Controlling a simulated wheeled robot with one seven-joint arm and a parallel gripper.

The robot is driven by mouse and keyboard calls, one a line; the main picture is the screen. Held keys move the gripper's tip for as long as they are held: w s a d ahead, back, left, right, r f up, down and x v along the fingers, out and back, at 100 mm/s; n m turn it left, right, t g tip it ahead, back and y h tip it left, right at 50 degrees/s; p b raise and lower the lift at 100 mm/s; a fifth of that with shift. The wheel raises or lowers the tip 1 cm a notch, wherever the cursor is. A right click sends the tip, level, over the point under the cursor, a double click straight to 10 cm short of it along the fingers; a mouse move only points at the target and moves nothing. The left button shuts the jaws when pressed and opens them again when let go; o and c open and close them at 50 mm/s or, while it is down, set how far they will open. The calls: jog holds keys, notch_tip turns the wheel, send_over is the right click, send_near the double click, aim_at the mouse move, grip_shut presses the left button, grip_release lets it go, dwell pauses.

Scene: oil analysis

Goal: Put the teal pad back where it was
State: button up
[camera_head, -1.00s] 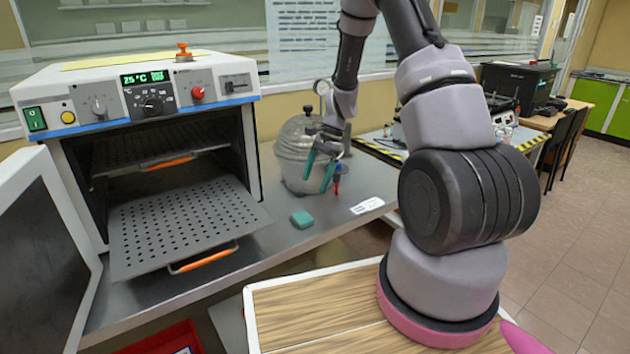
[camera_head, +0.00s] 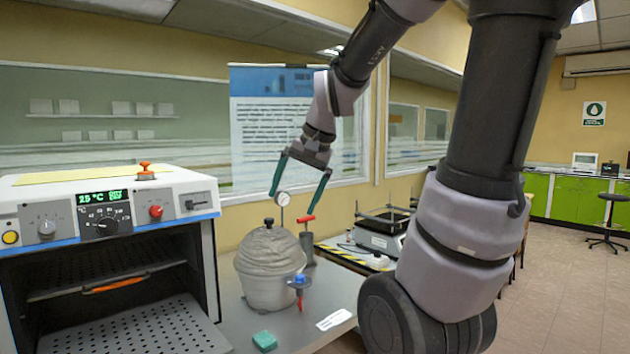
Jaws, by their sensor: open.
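The teal pad (camera_head: 265,341) is a small flat block lying on the grey bench, in front of the round grey vessel and right of the oven's perforated shelf. My gripper (camera_head: 297,193) is open and empty. Its two teal-tipped fingers are spread apart, high above the bench and near the level of the vessel's gauge. The gripper is well above the pad and does not touch it.
The oven (camera_head: 100,235) stands open at left with its perforated shelf (camera_head: 135,335) pulled out. The grey lidded vessel (camera_head: 270,265), a dial gauge (camera_head: 283,199) and a small blue-and-red item (camera_head: 299,287) stand behind the pad. A white label (camera_head: 334,320) lies to its right.

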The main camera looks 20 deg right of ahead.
jog(key=s+r+n+t, duration=0.2)
jog(key=s+r, duration=0.2)
jog(key=s, duration=0.5)
jog(key=shift+s+d+r+n+t+h, duration=0.2)
jog(key=shift+s+d+n+t+h, duration=0.1)
jog(key=shift+d+t+h, duration=0.1)
jog(key=shift+w, duration=0.1)
dwell(0.5)
